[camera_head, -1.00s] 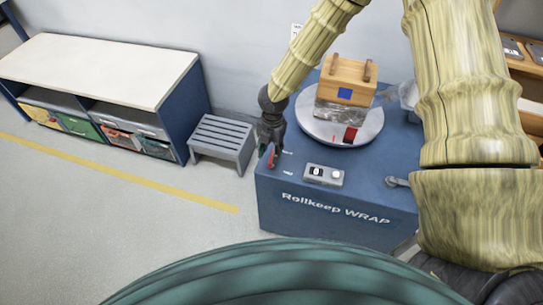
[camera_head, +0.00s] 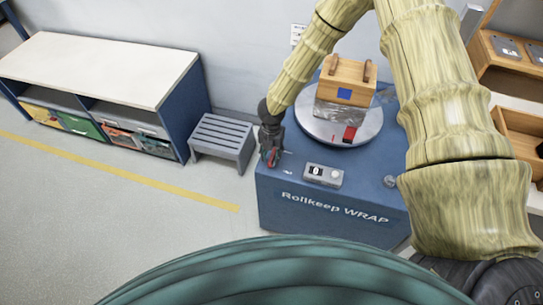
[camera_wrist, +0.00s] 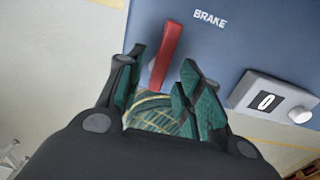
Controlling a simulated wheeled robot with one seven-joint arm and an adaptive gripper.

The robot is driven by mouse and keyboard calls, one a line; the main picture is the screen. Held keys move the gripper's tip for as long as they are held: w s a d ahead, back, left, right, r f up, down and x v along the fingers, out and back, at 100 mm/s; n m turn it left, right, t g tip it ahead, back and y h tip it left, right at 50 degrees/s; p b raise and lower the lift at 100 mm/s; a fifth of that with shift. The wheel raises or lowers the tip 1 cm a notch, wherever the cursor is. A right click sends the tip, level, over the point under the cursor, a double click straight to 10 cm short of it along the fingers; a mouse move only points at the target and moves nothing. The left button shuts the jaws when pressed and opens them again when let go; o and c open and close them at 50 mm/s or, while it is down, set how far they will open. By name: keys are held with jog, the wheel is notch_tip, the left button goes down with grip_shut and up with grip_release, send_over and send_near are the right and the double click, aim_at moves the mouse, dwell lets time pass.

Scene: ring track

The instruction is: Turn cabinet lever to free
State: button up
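The cabinet lever (camera_wrist: 166,55) is a red bar on the blue cabinet (camera_head: 330,207), beside the word BRAKE. In the wrist view its lower end reaches between the fingers of my gripper (camera_wrist: 161,62). The fingers have dark green pads and stand apart, one on each side of the bar, with gaps showing near the tips. I cannot tell how deep the bar sits between them. In the head view my gripper (camera_head: 270,156) is at the cabinet's left top edge, and the lever shows as a small red patch there.
A turntable (camera_head: 313,128) on the cabinet bears a wrapped load with a wooden box (camera_head: 348,72). A small control box (camera_head: 323,175) sits near the front edge. A grey slatted stool (camera_head: 222,138) and a white-topped bench (camera_head: 100,65) stand left. The floor in front is clear.

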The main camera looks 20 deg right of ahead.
jog(key=shift+f, duration=0.95)
grip_shut()
